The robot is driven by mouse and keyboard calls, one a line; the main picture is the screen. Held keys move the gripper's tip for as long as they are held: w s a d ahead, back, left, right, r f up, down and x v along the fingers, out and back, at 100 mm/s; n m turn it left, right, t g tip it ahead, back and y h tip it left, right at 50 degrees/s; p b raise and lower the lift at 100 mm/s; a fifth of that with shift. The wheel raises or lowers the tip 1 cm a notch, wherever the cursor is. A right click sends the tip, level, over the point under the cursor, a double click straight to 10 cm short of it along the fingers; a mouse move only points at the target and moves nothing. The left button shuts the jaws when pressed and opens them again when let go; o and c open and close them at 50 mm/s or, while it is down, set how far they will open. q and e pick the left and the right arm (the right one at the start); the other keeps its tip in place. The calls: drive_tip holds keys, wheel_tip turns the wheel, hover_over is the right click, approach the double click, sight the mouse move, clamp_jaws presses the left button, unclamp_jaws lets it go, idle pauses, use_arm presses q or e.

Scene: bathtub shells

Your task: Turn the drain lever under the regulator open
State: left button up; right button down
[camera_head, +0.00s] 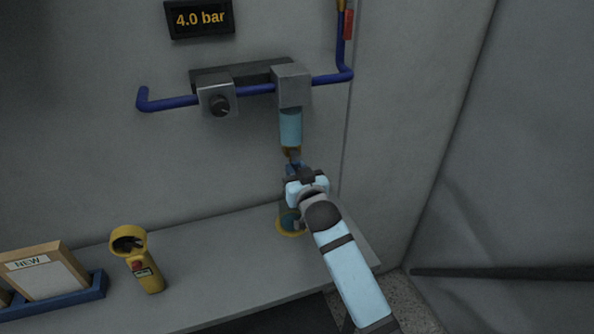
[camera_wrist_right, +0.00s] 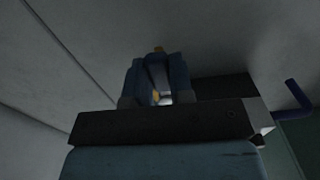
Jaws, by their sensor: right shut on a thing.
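The regulator (camera_head: 291,85) is a grey block on the wall with a light blue bowl (camera_head: 290,127) hanging below it. A small brass drain fitting (camera_head: 291,151) sits under the bowl. My right gripper (camera_head: 294,164) is directly below the bowl, its fingers shut at the drain lever, which they mostly hide. In the right wrist view, the two dark blue fingers (camera_wrist_right: 156,80) stand close together with a brass-coloured bit (camera_wrist_right: 156,97) between them. The lever's angle cannot be told. My left gripper is not in view.
A display (camera_head: 200,18) reads 4.0 bar. A blue pipe (camera_head: 176,102) runs along the wall through a block with a black knob (camera_head: 220,105). A clear cup with a yellow base (camera_head: 290,230) stands behind my right arm. A yellow device (camera_head: 138,260) and blue tray (camera_head: 60,302) are at left.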

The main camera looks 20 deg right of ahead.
drive_tip(key=shift+r, duration=0.1)
drive_tip(key=c, duration=1)
unclamp_jaws()
